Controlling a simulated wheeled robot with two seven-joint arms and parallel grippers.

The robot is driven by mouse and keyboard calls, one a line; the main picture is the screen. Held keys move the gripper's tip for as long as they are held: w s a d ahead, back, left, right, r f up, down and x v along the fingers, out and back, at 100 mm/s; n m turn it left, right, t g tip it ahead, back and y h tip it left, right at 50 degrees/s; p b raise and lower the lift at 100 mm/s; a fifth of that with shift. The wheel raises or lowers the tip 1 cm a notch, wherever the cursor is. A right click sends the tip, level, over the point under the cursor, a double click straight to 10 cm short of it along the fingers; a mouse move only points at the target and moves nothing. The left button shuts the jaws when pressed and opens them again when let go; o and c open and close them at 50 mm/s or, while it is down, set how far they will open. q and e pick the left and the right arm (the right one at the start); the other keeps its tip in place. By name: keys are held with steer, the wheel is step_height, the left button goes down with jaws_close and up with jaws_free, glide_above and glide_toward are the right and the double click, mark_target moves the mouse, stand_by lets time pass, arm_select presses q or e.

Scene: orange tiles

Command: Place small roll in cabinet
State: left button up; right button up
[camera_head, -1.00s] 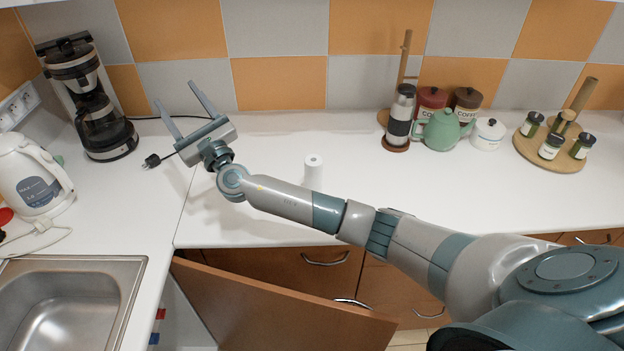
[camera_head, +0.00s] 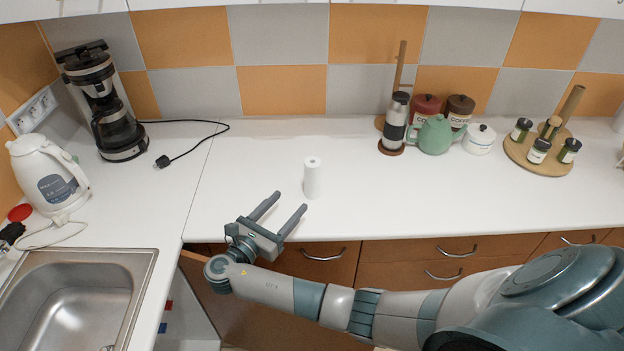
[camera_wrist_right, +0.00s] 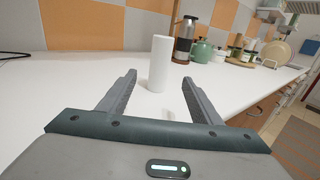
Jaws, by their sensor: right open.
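The small white roll (camera_head: 312,178) stands upright on the white counter. It also shows in the right wrist view (camera_wrist_right: 160,64), ahead of and between the fingers, apart from them. My right gripper (camera_head: 285,211) is open and empty above the counter's front edge, in front of and a little left of the roll. Its two fingers show in the wrist view (camera_wrist_right: 158,92). The cabinet (camera_head: 188,318) below the counter stands open, with its brown door (camera_head: 250,318) swung out. My arm hides part of the door.
A sink (camera_head: 75,300) and a kettle (camera_head: 48,175) are at the left, with a coffee maker (camera_head: 112,110) behind. A green teapot (camera_head: 434,135), canisters and a spice stand (camera_head: 538,152) are at the back right. The counter around the roll is clear.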

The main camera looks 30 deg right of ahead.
mark_target(308, 183)
arm_select(q)
steer(key=shift+f, duration=0.15)
arm_select(e)
steer(key=shift+w+d, duration=0.15)
steer(key=b+x, duration=0.3)
steer(key=x, duration=0.2)
steer(key=b+x, duration=0.4)
steer(key=x, duration=0.1)
steer(key=shift+w+d+f, duration=0.15)
steer(key=shift+d+f, duration=0.1)
steer(key=shift+d, duration=0.1)
arm_select(q)
step_height(308, 183, down, 7)
arm_select(e)
steer(key=shift+w+d+r, duration=0.2)
steer(key=shift+w+d, duration=0.05)
steer(key=shift+d, duration=0.3)
arm_select(q)
steer(key=shift+f, duration=0.1)
